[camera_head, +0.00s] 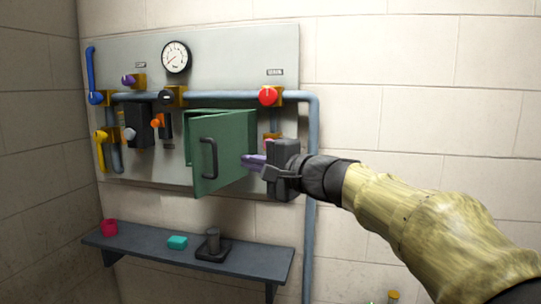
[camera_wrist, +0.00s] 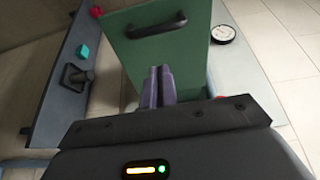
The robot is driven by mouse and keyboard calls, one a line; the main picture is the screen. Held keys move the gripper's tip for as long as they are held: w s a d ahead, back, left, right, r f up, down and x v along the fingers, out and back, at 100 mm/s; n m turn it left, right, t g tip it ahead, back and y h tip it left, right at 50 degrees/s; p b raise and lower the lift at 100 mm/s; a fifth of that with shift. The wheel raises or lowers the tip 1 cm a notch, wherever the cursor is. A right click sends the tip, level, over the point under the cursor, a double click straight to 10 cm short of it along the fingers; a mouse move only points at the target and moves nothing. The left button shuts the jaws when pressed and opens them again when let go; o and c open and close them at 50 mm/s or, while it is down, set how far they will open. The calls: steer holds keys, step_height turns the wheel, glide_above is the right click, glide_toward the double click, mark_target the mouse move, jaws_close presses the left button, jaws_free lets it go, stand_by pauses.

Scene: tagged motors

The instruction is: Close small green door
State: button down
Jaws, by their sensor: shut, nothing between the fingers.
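The small green door (camera_head: 232,150) stands open on the wall panel, its handle side swung out from the panel. Its black handle (camera_head: 209,158) is near the door's left edge; in the wrist view the handle (camera_wrist: 157,25) is at the top. My gripper (camera_head: 246,160) is at the door's right part, away from the handle. Its purple fingers are shut together and empty. In the wrist view the fingertips (camera_wrist: 159,72) overlap the green door (camera_wrist: 170,55); I cannot tell whether they touch it. The cabinet interior is mostly hidden behind the door.
The grey panel (camera_head: 235,60) carries a pressure gauge (camera_head: 175,57), a red knob (camera_head: 268,96), pipes and levers around the door. Below is a dark shelf (camera_head: 150,253) with a red cup (camera_head: 109,227), a teal block (camera_head: 177,242) and a grey part on a base (camera_head: 213,248).

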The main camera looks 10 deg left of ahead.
steer(key=a, duration=0.1)
steer(key=a+p, duration=0.1)
steer(key=a, duration=0.2)
steer(key=shift+s+a+p, duration=0.15)
steer(key=shift+s+p, duration=0.15)
